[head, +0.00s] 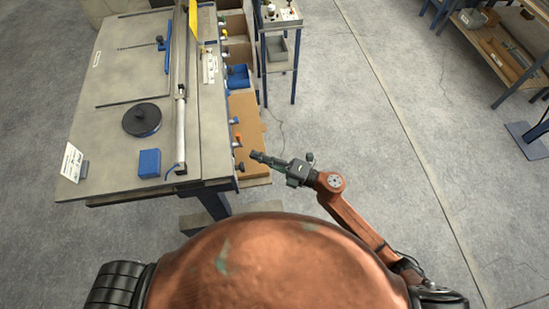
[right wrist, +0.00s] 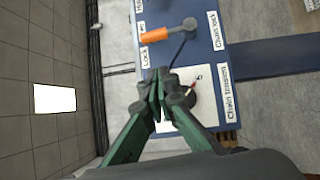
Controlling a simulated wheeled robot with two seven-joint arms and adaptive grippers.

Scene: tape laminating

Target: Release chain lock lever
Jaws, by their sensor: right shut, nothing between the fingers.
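The chain lock lever (right wrist: 154,35) has an orange handle and a dark arm. It is mounted on a blue panel (right wrist: 205,50) beside the label "Chain lock" (right wrist: 216,27). In the head view an orange handle (head: 238,140) shows on the table's right side. My right gripper (right wrist: 160,82) is shut and empty, with its green fingertips together just below the lever in the right wrist view, apart from the handle. In the head view this gripper (head: 254,156) is right of the table's side, near the handles. My left gripper is not in view.
Below the lever, a chain tension dial (right wrist: 199,80) on a white plate is partly hidden behind my fingers. The worktable (head: 110,185) carries a black disc (head: 141,120) and a blue block (head: 149,163). A cardboard box (head: 247,115) stands beside it.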

